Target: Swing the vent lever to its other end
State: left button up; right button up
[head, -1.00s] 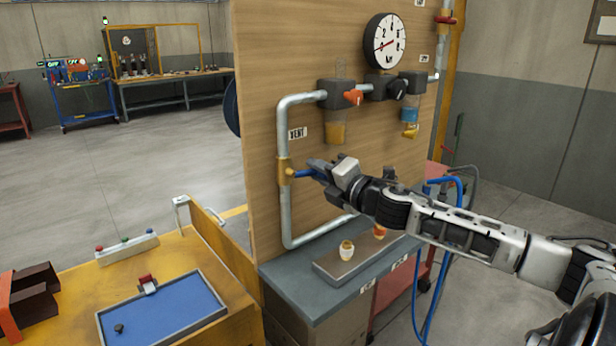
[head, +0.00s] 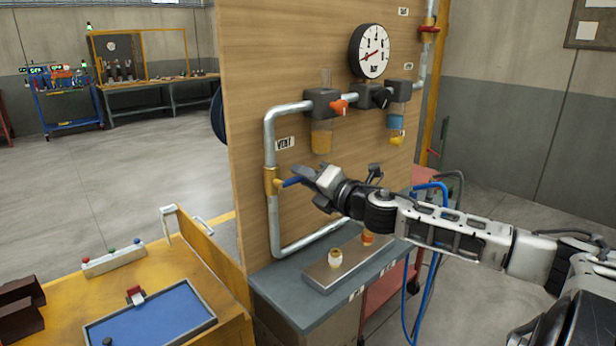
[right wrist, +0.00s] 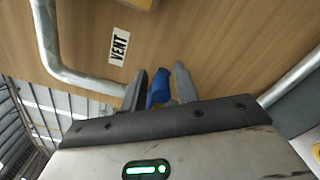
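The vent lever is a blue handle (head: 291,182) on a brass valve body (head: 271,181) in the pipe, below the VENT label (head: 285,143). It points right from the valve, roughly level. My right gripper (head: 304,175) is at the lever's free end. The fingers stand apart, with a narrow gap beside the right one. Contact cannot be told. My left gripper is not in view.
The wooden panel (head: 243,120) carries the grey pipe (head: 270,135), a gauge (head: 370,51), and orange (head: 339,107) and black knobs. Below is a grey bench (head: 275,284) with a metal block (head: 323,275). A yellow table (head: 190,262) with a blue tray (head: 150,318) stands at lower left.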

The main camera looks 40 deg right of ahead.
jog(key=shift+o, duration=0.2)
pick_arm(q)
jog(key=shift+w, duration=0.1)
pick_arm(e)
jog(key=shift+s, duration=0.1)
jog(key=shift+s+f, duration=0.15)
jog(key=shift+s, duration=0.8)
pick_arm(q)
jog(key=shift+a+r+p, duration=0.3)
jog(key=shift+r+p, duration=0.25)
jog(key=shift+p, duration=0.6)
pick_arm(e)
jog(key=s, duration=1.3)
jog(key=shift+s, duration=0.4)
